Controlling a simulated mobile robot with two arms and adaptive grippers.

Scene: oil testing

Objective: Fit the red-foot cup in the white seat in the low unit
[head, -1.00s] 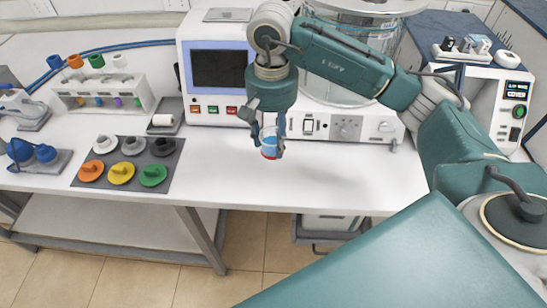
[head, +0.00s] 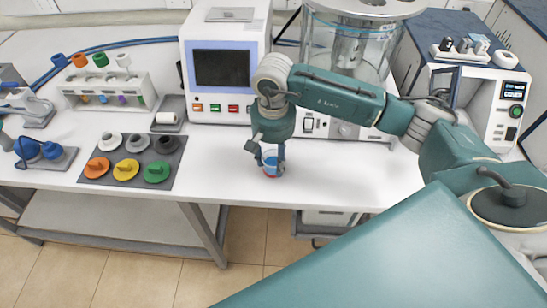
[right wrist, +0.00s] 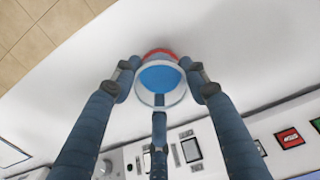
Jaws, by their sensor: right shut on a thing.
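The red-foot cup (head: 270,165) is a small clear cup with blue liquid in it and a red base. My right gripper (head: 266,151) is shut on it, above the front part of the white table, left of centre below the screen unit. In the right wrist view the cup (right wrist: 160,82) sits between the fingers, with its round rim towards the camera and a bit of red foot beyond. I cannot tell whether its foot touches the table. The low unit may be the white unit (head: 493,103) at the right; no white seat can be made out. My left gripper is not in view.
A grey mat (head: 180,178) with several coloured lids lies left of the cup. A screen unit (head: 223,65) and a large glass vessel (head: 312,60) stand behind. A white rack (head: 90,92) is at the back left. The table (head: 340,180) right of the cup is clear.

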